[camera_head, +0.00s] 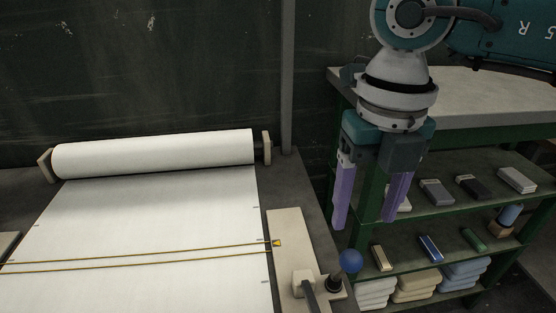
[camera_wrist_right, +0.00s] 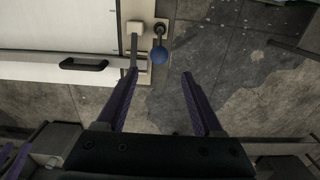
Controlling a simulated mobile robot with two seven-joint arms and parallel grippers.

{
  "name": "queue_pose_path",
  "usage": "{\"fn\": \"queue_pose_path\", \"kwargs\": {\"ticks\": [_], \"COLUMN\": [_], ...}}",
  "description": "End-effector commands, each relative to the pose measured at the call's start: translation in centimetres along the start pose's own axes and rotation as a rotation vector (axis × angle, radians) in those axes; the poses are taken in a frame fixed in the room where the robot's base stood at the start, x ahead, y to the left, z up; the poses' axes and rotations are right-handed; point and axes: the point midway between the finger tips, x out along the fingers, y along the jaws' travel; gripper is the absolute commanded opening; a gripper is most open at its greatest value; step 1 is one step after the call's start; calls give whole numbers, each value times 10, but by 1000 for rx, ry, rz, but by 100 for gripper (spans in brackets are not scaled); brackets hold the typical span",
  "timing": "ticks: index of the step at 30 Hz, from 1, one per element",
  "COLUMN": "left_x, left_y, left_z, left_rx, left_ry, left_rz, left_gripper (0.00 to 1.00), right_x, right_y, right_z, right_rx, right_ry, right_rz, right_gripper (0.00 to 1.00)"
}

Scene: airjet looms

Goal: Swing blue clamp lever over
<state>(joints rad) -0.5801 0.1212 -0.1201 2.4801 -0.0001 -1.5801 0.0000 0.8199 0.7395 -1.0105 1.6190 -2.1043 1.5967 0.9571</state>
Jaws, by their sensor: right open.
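The blue ball of the clamp lever (camera_head: 350,261) shows at the right edge of the table in the head view, on a short dark stem above a pale plate (camera_head: 290,235). It also shows at the top middle of the right wrist view as a blue knob (camera_wrist_right: 159,56). My right gripper (camera_head: 366,222) has two purple fingers, spread apart with nothing between them. It hangs above and behind the blue ball in the head view, apart from it. In the wrist view the ball lies beyond the fingertips (camera_wrist_right: 160,75).
A white roll (camera_head: 155,154) and sheet (camera_head: 140,215) with yellow lines cover the table. A dark handle (camera_wrist_right: 83,64) shows in the wrist view. A green shelf unit (camera_head: 460,165) with several small boxes and folded cloths stands at the right, behind my gripper.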

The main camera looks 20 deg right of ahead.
Motion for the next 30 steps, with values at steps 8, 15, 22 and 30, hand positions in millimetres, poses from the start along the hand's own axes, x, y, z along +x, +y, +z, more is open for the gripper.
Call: {"fn": "queue_pose_path", "kwargs": {"ticks": [8, 15, 22, 30], "left_x": [24, 48, 70, 68], "left_y": [0, 1, 2, 4], "left_z": [8, 15, 22, 22], "left_rx": [4, 3, 1, -6], "left_ry": [0, 0, 1, 0], "left_rz": [-3, -3, -1, 4], "left_gripper": [52, 52, 52, 52], "right_x": [31, 60, 88, 87], "right_y": [1, 2, 2, 2], "right_z": [-1, -2, -1, -2], "right_rx": [-1, -3, -4, -4], "right_ry": [4, 4, 3, 3], "right_rz": [2, 4, 5, 5], "right_gripper": [69, 69, 69, 69]}}
